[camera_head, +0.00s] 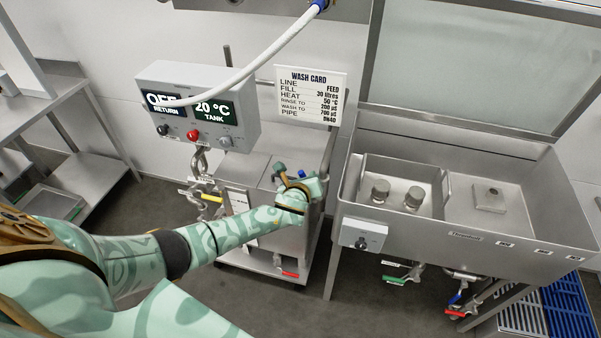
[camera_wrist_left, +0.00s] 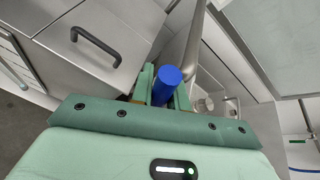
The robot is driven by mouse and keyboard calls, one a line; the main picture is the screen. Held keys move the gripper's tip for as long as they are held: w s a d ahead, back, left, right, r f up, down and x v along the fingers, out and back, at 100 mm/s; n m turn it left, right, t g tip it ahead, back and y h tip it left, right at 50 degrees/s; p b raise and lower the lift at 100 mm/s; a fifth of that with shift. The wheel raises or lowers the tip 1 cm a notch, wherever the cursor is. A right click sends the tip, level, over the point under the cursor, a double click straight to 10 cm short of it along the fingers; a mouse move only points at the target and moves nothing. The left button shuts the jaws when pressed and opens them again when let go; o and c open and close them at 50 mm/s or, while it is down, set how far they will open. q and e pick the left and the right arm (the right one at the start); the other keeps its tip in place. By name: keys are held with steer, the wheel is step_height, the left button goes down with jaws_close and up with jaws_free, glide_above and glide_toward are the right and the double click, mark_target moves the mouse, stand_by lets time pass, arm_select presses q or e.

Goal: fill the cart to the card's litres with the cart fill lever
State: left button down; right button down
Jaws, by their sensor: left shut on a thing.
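My left gripper (camera_head: 303,184) is at the right side of the steel wash cart (camera_head: 258,165), shut on a blue grip. In the left wrist view, this blue lever grip (camera_wrist_left: 168,85) stands between the green fingers (camera_wrist_left: 160,98); it appears to be the cart fill lever. The lever's lower part is hidden by the gripper. The wash card (camera_head: 309,96) stands behind the cart and reads FILL 30 litres. The control box (camera_head: 198,105) shows OFF RETURN and 20 °C TANK. No litre reading or water level shows. My right gripper is out of view.
A steel sink tank (camera_head: 470,205) with a raised clear lid (camera_head: 470,60) stands close on the right. A white hose (camera_head: 262,60) hangs above the control box. A steel shelf (camera_head: 75,130) is on the left. Coloured valve handles sit under the tank.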

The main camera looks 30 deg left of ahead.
arm_select(q)
steer(key=shift+w+d+r+m+y+p, duration=0.15)
steer(key=shift+d+r+m+y+p, duration=0.05)
steer(key=shift+d+m+y+p, duration=0.25)
steer(key=shift+w+d+r+m+y+p, duration=0.1)
steer(key=shift+d+r+m+y+p, duration=0.1)
steer(key=shift+d+m+y, duration=0.25)
steer(key=shift+d, duration=0.15)
steer(key=c, duration=1.4)
jaws_free()
steer(key=shift+o, duration=0.2)
steer(key=shift+s+d+r+p, duration=0.1)
steer(key=shift+s+r+p, duration=0.05)
steer(key=shift+s+p, duration=0.15)
steer(key=p+v, duration=0.4)
steer(key=v, duration=1.1)
steer(key=shift+s+r, duration=0.2)
steer(key=shift+r, duration=0.05)
